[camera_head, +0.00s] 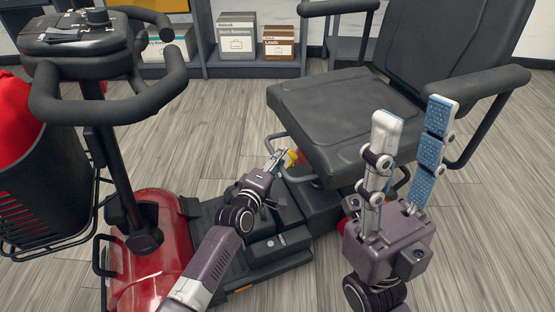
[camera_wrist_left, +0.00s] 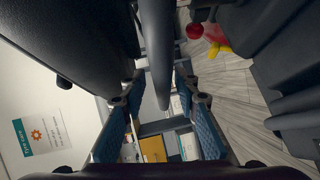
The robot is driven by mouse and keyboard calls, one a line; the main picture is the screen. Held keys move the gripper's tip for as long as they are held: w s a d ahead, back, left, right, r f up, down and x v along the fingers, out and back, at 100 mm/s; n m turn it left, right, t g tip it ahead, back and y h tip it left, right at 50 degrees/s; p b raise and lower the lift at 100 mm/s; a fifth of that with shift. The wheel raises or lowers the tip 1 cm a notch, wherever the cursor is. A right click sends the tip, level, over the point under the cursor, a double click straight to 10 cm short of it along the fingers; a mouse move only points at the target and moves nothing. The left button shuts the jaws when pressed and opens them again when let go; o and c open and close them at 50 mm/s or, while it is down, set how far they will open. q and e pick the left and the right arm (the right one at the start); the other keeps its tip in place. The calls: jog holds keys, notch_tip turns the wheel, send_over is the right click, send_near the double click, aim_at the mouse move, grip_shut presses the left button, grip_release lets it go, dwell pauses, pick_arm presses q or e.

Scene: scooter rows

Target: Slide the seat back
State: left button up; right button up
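The seat (camera_head: 345,110) is a black cushion with a tall backrest (camera_head: 450,45) and armrests, mounted on the red and black scooter. A grey bar (camera_head: 300,178) loops out beneath the seat's front edge. My left gripper (camera_head: 278,158) is low beside this bar. In the left wrist view the dark bar (camera_wrist_left: 157,50) runs between the open fingers of the left gripper (camera_wrist_left: 158,80), with apparent gaps on both sides; I cannot tell whether they touch. My right gripper (camera_head: 412,115) is open and empty, pointing up in front of the seat's right side.
The handlebar (camera_head: 110,110) and steering column stand at left, with a black basket (camera_head: 45,185) holding something red. A shelf with boxes (camera_head: 238,38) is at the back wall. Wooden floor (camera_head: 215,110) is clear between scooter and shelf.

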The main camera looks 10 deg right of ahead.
pick_arm(q)
jog(key=shift+a+f, duration=0.1)
jog(key=shift+a, duration=0.1)
jog(key=shift+s+a, duration=0.25)
jog(key=shift+s, duration=0.1)
jog(key=v, duration=1.1)
jog(key=shift+s+d, duration=0.1)
